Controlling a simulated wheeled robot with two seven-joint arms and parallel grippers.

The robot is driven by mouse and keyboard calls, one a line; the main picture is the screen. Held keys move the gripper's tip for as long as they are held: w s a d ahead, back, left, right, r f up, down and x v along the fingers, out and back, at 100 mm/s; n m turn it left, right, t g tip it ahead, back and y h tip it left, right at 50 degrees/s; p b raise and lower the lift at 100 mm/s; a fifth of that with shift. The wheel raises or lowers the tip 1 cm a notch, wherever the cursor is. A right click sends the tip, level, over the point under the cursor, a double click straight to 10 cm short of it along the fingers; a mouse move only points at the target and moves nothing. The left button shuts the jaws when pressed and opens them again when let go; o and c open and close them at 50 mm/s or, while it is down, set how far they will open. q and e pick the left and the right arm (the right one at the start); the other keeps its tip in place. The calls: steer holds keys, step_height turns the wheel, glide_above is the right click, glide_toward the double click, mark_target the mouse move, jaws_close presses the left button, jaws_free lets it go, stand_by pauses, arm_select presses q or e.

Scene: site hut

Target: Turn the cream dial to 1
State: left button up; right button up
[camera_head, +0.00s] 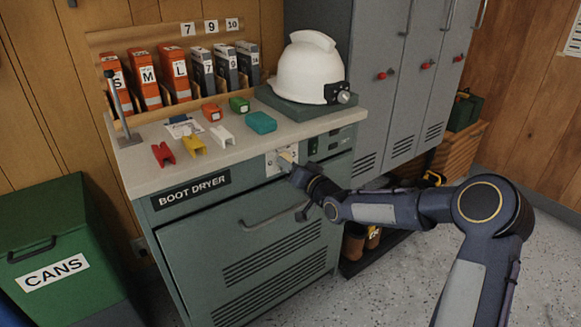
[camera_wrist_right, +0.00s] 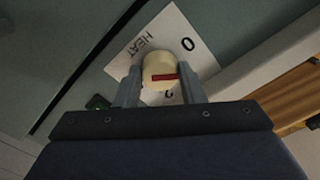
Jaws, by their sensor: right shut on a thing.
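The cream dial (camera_wrist_right: 160,68) sits on a white plate (camera_wrist_right: 190,25) marked HEAT and 0 in the right wrist view. A red bar on the dial's face lies nearly level there and reaches toward its right side, below the 0. Another figure below the dial is partly hidden and I cannot read it surely. My right gripper (camera_wrist_right: 160,86) is shut on the dial, one finger on each side. In the head view my right gripper (camera_head: 291,166) is at the white plate (camera_head: 271,163) on the boot dryer's front. My left gripper is not in view.
The boot dryer (camera_head: 190,235) has a bar handle (camera_head: 275,218) below the dial. On its top stand a white helmet (camera_head: 308,72), a rack of orange and grey boxes and small coloured blocks. A green CANS bin (camera_head: 60,235) stands left; grey lockers (camera_head: 395,80) stand right.

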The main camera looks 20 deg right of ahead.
steer(key=shift+m, duration=2.2)
steer(key=o, duration=1)
steer(key=v, duration=0.7)
steer(key=shift+s+d+r+p, duration=0.1)
steer(key=shift+s+p, duration=0.2)
steer(key=shift+s, duration=0.1)
